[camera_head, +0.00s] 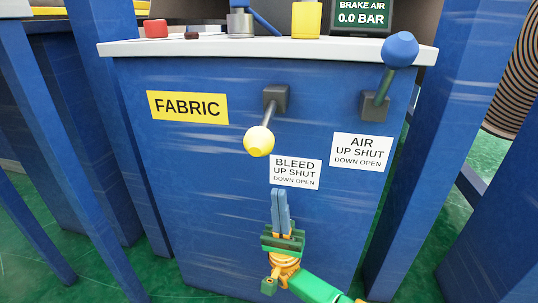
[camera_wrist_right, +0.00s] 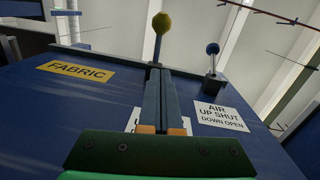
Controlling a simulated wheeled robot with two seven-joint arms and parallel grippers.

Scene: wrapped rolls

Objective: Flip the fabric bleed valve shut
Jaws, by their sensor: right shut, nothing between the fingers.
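The bleed valve is a dark block (camera_head: 276,98) on the blue panel with a short lever ending in a yellow ball knob (camera_head: 259,141). In the head view the knob hangs below the block, toward the camera. It also shows in the right wrist view (camera_wrist_right: 161,22), beyond my fingers. A label (camera_head: 295,172) reads "BLEED UP SHUT DOWN OPEN". A yellow sign (camera_head: 187,107) reads "FABRIC". My right gripper (camera_head: 280,193) is shut and empty, its fingers pointing up below the bleed label, apart from the knob. It also shows in the wrist view (camera_wrist_right: 161,75). My left gripper is out of view.
The air valve, with a blue knob (camera_head: 401,49) pointing up, stands to the right above its label (camera_head: 361,152). A pale ledge (camera_head: 150,46) tops the panel and carries a red button (camera_head: 156,28) and a "BRAKE AIR 0.0 BAR" display (camera_head: 361,17). Blue posts flank the panel.

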